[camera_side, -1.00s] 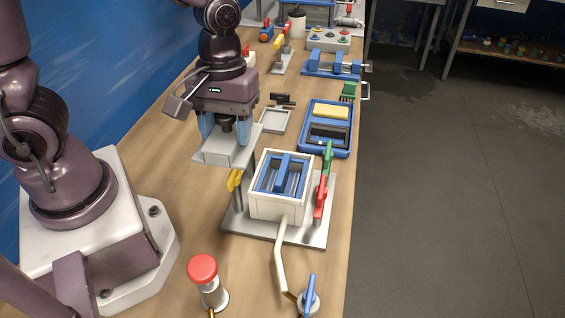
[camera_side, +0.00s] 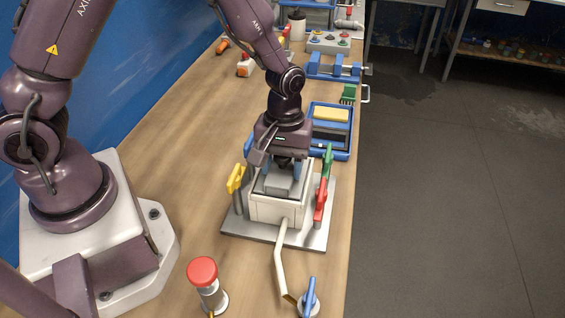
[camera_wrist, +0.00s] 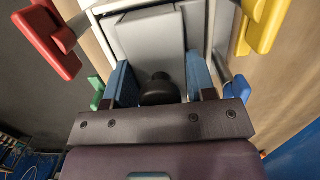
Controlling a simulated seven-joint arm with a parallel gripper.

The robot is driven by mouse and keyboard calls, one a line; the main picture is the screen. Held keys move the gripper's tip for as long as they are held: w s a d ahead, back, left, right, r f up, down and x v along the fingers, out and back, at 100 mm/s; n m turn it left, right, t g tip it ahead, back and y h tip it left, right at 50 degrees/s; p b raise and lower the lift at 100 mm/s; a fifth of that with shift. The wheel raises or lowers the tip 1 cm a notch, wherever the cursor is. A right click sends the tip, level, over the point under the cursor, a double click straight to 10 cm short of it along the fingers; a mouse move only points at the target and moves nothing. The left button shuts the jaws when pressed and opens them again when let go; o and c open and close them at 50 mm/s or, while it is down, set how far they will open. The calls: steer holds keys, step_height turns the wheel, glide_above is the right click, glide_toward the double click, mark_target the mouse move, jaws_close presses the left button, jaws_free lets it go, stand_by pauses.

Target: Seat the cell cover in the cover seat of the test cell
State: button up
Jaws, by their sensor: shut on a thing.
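The grey cell cover (camera_side: 277,183) is in my gripper (camera_side: 284,172), over the open top of the white test cell (camera_side: 278,208). In the wrist view the cover (camera_wrist: 150,36) appears roughly square to the cell's white rim (camera_wrist: 95,8), with a small twist. My gripper's blue fingers (camera_wrist: 160,84) stand on either side of a dark round knob. The cover and gripper hide the cell's opening and the cover seat. I cannot tell whether the cover touches the seat or hangs just above it.
A yellow handle (camera_side: 235,178) stands left of the cell, and red (camera_side: 320,199) and green (camera_side: 327,160) handles stand right. A bent pale pipe (camera_side: 279,262) runs from the front. A red button (camera_side: 202,269) and a blue-handled valve (camera_side: 309,294) are nearer. A blue tray (camera_side: 343,152) lies behind.

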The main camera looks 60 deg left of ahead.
steer(key=shift+f, duration=0.15)
steer(key=o, duration=1)
steer(key=r, duration=0.8)
steer(key=w+a+r, duration=0.1)
steer(key=r, duration=0.3)
steer(key=shift+r, duration=0.25)
steer(key=shift+s+a+r+m+t+y, duration=0.15)
steer(key=shift+s+a+r+m+t, duration=0.9)
steer(key=shift+s+r, duration=1.35)
steer(key=shift+s+a+r+m+t+y, duration=0.2)
steer(key=shift+s+a+r+m+t, duration=0.35)
steer(key=shift+s+r+m+t, duration=1.2)
steer(key=shift+s+a+r+m+t+y, duration=0.15)
steer(key=shift+s+a+r+m+t, duration=0.5)
steer(key=shift+s+r+m, duration=2.1)
